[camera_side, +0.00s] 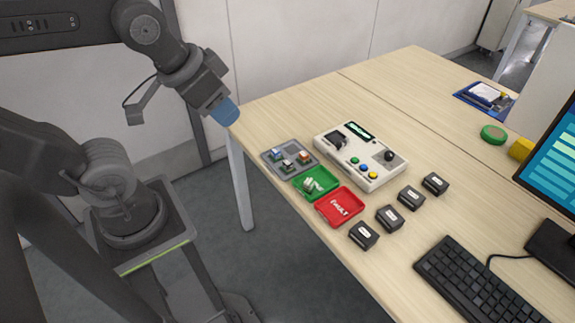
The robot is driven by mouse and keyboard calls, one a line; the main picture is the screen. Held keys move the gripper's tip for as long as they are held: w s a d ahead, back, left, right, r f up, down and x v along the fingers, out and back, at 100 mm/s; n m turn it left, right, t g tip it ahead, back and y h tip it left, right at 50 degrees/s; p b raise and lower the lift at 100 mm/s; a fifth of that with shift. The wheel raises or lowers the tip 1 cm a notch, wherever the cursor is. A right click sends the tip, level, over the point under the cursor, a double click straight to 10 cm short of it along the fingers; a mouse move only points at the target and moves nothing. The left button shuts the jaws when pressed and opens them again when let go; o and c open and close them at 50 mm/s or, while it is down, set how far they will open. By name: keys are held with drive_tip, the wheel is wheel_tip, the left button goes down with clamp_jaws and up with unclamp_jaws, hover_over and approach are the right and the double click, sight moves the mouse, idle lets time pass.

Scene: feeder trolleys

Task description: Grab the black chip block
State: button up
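Several black blocks with pale labels stand in a slanting row on the wooden table: one (363,236) near the front edge, then a second (389,218), a third (411,198) and a far one (435,183). A grey tray (270,165) holds small chip-like pieces with blue, white and orange-red tops on dark bases. I cannot tell which piece is the black chip block. My gripper (223,111), at the arm's blue-tipped end, hangs beyond the table's left corner, apart from all the blocks. Its fingers cannot be made out, and I see nothing clearly held.
A green tray (327,176) with a pale piece and a red tray (352,204) with white lettering adjoin the grey one. A white tester box (335,155) with coloured buttons stands behind. A keyboard (470,285) and monitor (560,165) are right. The table's far left is clear.

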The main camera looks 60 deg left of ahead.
idle(0.3)
drive_tip(key=o, duration=0.4)
